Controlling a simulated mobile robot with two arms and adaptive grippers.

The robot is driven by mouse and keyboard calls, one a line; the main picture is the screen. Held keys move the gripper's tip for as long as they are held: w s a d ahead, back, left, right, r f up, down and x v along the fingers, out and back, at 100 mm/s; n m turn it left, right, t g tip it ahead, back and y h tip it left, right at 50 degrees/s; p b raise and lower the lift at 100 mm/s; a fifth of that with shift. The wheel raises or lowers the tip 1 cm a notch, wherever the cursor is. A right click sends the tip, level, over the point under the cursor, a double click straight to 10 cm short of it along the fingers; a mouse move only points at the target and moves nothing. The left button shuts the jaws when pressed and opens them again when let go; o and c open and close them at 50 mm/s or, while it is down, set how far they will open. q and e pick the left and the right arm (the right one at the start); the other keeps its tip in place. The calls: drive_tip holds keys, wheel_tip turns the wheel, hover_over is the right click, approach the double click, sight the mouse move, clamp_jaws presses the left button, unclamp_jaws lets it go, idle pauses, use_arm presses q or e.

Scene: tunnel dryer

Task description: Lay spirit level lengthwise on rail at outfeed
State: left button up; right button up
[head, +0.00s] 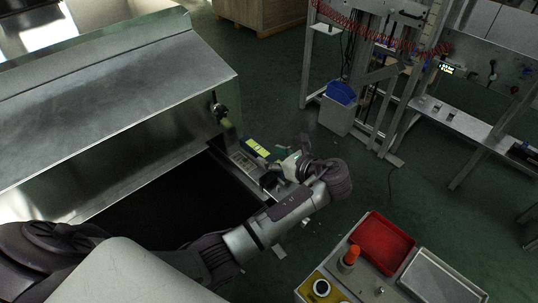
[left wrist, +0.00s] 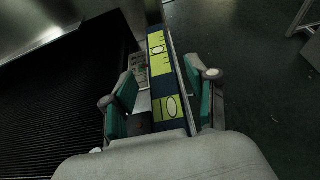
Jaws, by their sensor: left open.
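The spirit level, dark blue with yellow-green panels, lies at the outfeed, partly behind my left gripper in the head view (head: 257,147). In the left wrist view the spirit level (left wrist: 158,62) runs away from me between the fingers, along the metal rail (left wrist: 153,12) beside the black belt. It looks lined up lengthwise with the rail; whether it rests fully on it I cannot tell. My left gripper (head: 280,168), also in the left wrist view (left wrist: 161,100), is open with its teal fingers on either side of the level. A gap shows at the left finger. My right gripper is not in view.
The steel dryer housing (head: 120,85) rises to the left over the dark belt (head: 165,205).

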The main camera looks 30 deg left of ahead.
use_arm(q)
drive_tip(key=v, duration=1)
drive_tip(key=shift+f, duration=0.15)
